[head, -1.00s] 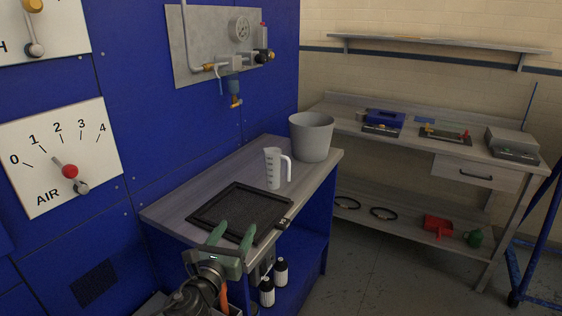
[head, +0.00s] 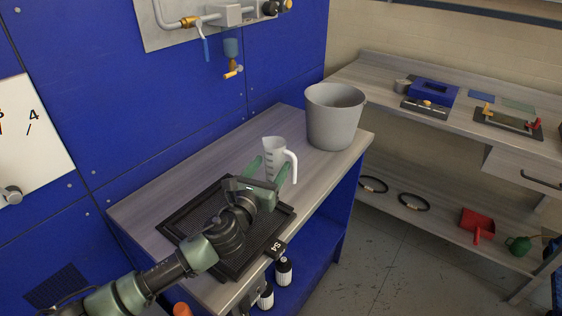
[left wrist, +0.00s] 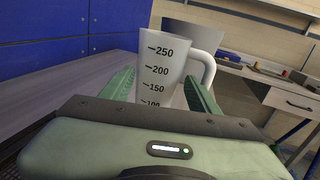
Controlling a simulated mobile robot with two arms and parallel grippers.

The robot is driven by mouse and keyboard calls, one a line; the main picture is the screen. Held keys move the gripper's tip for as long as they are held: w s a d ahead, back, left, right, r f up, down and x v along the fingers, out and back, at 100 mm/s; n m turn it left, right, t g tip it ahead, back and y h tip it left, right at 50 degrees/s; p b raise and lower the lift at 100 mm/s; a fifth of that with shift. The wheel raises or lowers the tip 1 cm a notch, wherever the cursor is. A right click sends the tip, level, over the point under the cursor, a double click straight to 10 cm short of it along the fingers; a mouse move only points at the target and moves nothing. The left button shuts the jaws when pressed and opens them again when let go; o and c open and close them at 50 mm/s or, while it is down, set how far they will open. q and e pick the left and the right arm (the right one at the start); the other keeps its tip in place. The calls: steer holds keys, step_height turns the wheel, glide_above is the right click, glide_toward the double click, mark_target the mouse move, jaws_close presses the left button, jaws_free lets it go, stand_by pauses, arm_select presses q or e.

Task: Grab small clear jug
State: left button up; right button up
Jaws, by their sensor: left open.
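The small clear jug (head: 277,160), with dark volume marks and a white handle on its right, stands upright on the grey wooden worktop (head: 185,168). My left gripper (head: 268,170) is open, with its green fingers on either side of the jug. In the left wrist view the jug (left wrist: 160,72) rises between the two fingertips (left wrist: 163,85), handle to the right, with marks from 250 down to 100 showing. The jug's lower part is hidden behind the gripper body. I cannot tell whether the fingers touch it. My right gripper is not in view.
A grey bucket (head: 334,118) stands just behind and right of the jug. A black mesh tray (head: 185,222) lies under my left arm. A blue wall panel (head: 100,100) rises behind the worktop. A second bench (head: 380,93) with tools stands at the right.

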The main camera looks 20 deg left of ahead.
arm_select(q)
steer(key=w, duration=0.6)
steer(key=shift+d+f, duration=0.2)
steer(key=shift+d, duration=0.1)
steer(key=c, duration=1.1)
steer(key=shift+r, duration=0.1)
